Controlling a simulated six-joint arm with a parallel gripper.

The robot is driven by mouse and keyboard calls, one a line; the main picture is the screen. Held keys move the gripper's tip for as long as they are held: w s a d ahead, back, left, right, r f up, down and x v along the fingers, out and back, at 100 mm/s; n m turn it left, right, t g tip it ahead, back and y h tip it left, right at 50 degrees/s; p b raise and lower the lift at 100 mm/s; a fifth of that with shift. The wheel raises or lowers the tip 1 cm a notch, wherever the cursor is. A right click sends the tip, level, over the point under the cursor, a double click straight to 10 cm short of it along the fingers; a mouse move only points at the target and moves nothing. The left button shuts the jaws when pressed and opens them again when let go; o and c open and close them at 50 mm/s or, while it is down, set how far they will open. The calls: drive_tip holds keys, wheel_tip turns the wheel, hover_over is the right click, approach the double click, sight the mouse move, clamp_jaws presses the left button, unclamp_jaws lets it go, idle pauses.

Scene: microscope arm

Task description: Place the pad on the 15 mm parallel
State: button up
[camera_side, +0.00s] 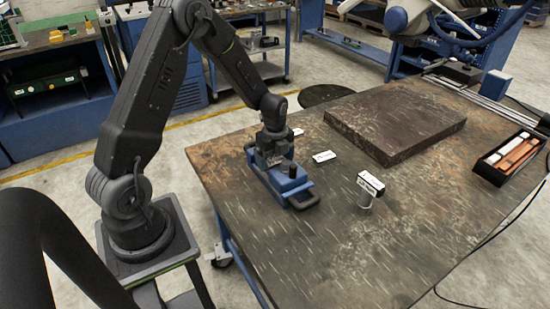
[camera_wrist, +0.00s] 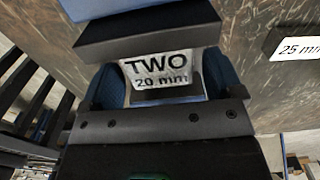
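My gripper (camera_side: 279,160) is down at the blue body (camera_side: 278,183) with dark handles, near the table's left edge. The fingers overlap its upper part, and I cannot tell whether they grip it. In the wrist view, a white label reading "TWO 20 mm" (camera_wrist: 162,70) shows between dark blue parts at either side, below a dark slab (camera_wrist: 150,30). A label reading "25 mm" (camera_wrist: 298,47) lies at the right. In the side view, a white tag (camera_side: 324,156) lies flat right of the blue body. I cannot identify the pad or a 15 mm label.
A small upright piece with a white label (camera_side: 370,184) stands to the right on the worn table (camera_side: 330,250). A thick dark slab (camera_side: 396,118) lies behind. An open box of blocks (camera_side: 512,156) is at the right edge. The table's front is clear.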

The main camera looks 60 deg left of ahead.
sight(275, 160)
wheel_tip(275, 160, up, 12)
drive_tip(key=s+d+r+n+t, duration=0.3)
drive_tip(key=s+d+r+n, duration=0.45)
drive_tip(key=d+r, duration=0.2)
drive_tip(key=s+d+r+n+t, duration=0.1)
drive_tip(key=s+d+n, duration=0.1)
drive_tip(key=s+n, duration=0.1)
drive_tip(key=s+d+r+n, duration=0.1)
drive_tip(key=s+d+n, duration=0.1)
drive_tip(key=s+n, duration=0.2)
drive_tip(key=s+d+r+n+t, duration=0.1)
drive_tip(key=s+d+n, duration=0.1)
drive_tip(key=s+n, duration=0.1)
drive_tip(key=shift+s+d+r+n+t, duration=0.3)
drive_tip(key=shift+s+d, duration=0.1)
drive_tip(key=shift+s, duration=0.2)
